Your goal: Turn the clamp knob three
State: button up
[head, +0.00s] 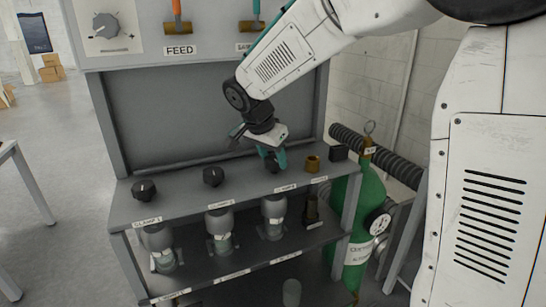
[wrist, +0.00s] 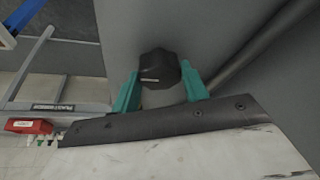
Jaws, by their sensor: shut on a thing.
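The clamp knob three is a black lobed knob (wrist: 158,68) in the wrist view, with a short pale mark on its face. My gripper (wrist: 161,82) has one teal finger on each side of it and is shut on the knob. In the head view my gripper (head: 273,163) points down at the third knob place on the grey shelf (head: 180,198), and it mostly hides the knob there. How far the knob is turned cannot be told.
Clamp knob one (head: 144,190) and clamp knob two (head: 213,176) stand to the left on the same shelf. A green cylinder (head: 352,235) with a gauge (head: 380,223) is beside the rack.

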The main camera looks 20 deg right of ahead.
jog(key=shift+m, duration=0.3)
jog(key=o, duration=1)
jog(key=v, duration=0.8)
jog(key=shift+w, duration=0.1)
jog(key=shift+f, duration=0.1)
